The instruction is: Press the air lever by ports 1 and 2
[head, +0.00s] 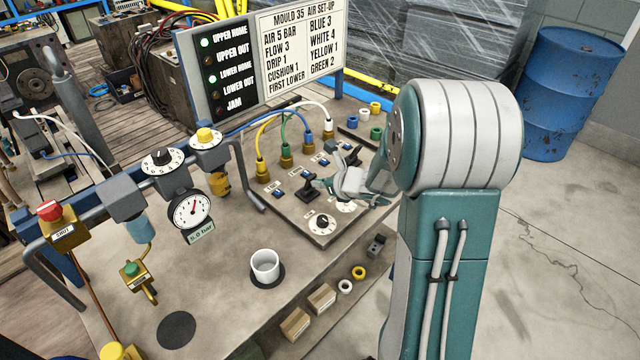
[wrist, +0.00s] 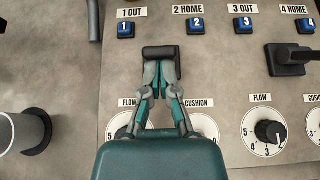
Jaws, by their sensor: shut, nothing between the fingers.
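The air lever by ports 1 and 2 (head: 308,188) is black and stands on the sloped grey panel (head: 338,222). In the wrist view its dark crossbar (wrist: 160,52) lies just beyond my fingertips, below the blue number tags 1 (wrist: 125,29) and 2 (wrist: 196,26). My gripper (wrist: 162,64) is shut and empty, its tips at the crossbar's near edge. I cannot tell whether they touch it. In the head view my gripper (head: 328,186) is right beside the lever. My fingers partly hide the flow and cushion dials (wrist: 205,127) below the lever.
A second black lever (wrist: 290,58) stands by tags 3 and 4, near another flow dial (wrist: 270,133). A white mug (head: 265,266) stands on the bench. Coloured hoses (head: 283,135) rise from the panel's far edge. The sign (head: 262,60) shows UPPER HOME and LOWER HOME lit green.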

